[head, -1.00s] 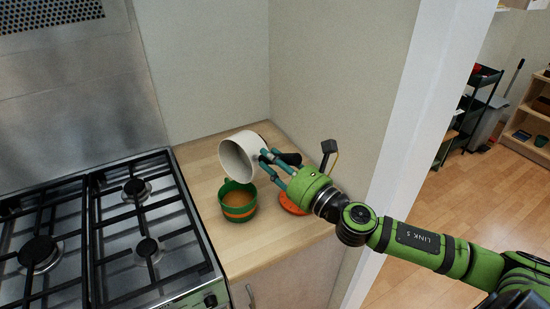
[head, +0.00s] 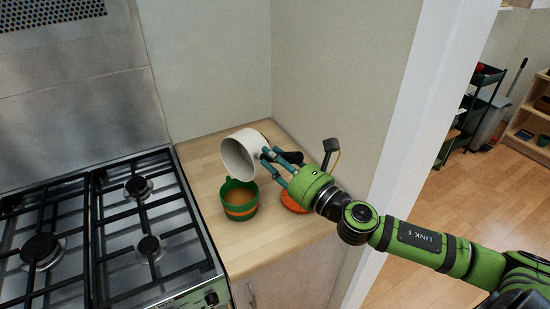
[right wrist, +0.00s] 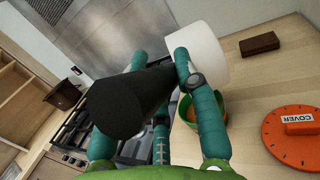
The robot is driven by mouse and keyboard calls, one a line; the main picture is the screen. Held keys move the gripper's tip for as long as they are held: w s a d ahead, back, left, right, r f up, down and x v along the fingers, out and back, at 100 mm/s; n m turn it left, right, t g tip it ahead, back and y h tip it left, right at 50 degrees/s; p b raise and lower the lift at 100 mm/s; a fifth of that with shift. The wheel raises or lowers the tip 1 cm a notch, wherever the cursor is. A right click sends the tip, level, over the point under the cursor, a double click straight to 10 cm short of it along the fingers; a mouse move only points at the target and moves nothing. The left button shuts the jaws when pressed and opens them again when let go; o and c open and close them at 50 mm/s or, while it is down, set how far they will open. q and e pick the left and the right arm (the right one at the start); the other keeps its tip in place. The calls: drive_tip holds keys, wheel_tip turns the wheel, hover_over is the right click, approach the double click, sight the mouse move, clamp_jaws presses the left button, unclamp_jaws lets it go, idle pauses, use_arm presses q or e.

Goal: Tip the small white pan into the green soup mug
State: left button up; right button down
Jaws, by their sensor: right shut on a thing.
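The small white pan (head: 243,153) is held in the air above the wooden counter, tilted on its side with its open mouth facing left and down toward the mug. My right gripper (head: 270,162) is shut on the pan's black handle, which also shows large in the right wrist view (right wrist: 130,100). The green soup mug (head: 238,200), with an orange band, stands upright on the counter just below the pan's mouth. It holds a brownish-orange content. In the right wrist view the mug (right wrist: 222,106) is partly hidden by my fingers. My left gripper is not in view.
The gas cooker (head: 110,230) with black grates stands directly left of the counter (head: 275,245). An orange disc labelled COVER (right wrist: 292,138) lies right of the mug. A dark brown block (right wrist: 259,43) lies on the counter near the wall. Walls close the back and right.

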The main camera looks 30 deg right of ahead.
drive_tip(key=shift+s+a+r+n, duration=0.1)
drive_tip(key=shift+a+n, duration=0.1)
drive_tip(key=shift+n, duration=0.1)
drive_tip(key=shift+s+a+n, duration=0.2)
drive_tip(key=shift+a+n, duration=0.3)
drive_tip(key=shift+a, duration=0.05)
drive_tip(key=shift+f, duration=0.2)
drive_tip(key=shift+s+a+n, duration=0.15)
drive_tip(key=shift+a+n, duration=0.1)
drive_tip(key=shift+n, duration=0.05)
idle(0.8)
drive_tip(key=shift+s+a+n+y+p, duration=0.25)
drive_tip(key=shift+a+n+y+p, duration=0.15)
drive_tip(key=shift+a+n, duration=0.15)
drive_tip(key=shift+a, duration=0.15)
idle(1.1)
